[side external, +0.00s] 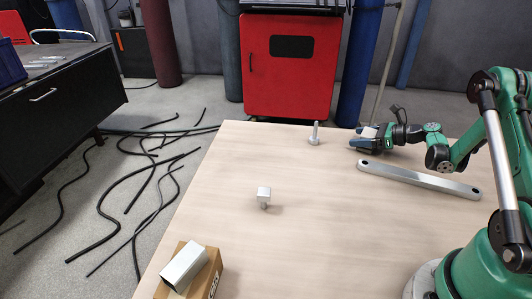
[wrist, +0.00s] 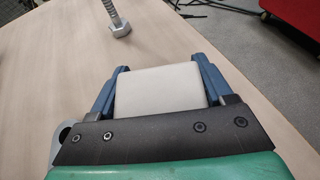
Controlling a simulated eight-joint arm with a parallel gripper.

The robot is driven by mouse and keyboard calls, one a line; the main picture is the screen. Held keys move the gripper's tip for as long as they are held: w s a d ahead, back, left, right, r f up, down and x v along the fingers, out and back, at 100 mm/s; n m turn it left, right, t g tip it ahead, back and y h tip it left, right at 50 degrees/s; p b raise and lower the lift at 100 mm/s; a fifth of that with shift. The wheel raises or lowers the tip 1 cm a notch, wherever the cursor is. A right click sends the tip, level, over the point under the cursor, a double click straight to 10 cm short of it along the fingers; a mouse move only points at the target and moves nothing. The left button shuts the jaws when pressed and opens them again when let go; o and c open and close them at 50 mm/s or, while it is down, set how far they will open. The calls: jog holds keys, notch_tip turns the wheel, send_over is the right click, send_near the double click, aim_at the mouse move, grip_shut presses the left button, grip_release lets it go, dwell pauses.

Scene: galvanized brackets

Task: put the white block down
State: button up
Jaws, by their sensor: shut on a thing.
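The white block (wrist: 160,88) is between the two blue fingers of my gripper (wrist: 161,78) in the wrist view. My gripper is shut on it. In the side external view, my gripper (side external: 362,137) is at the far right part of the table, low over the surface, with the block (side external: 369,132) partly hidden by the fingers. I cannot tell whether the block touches the table (side external: 300,240).
A bolt (side external: 314,134) stands head-down left of my gripper. A long galvanized bar (side external: 420,180) lies just in front of it. A small metal piece (side external: 264,196) is mid-table. A cardboard box (side external: 207,278) with a square metal tube (side external: 185,266) is at the front left.

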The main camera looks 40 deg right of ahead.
jog(key=o, duration=1.2)
jog(key=shift+f, duration=0.1)
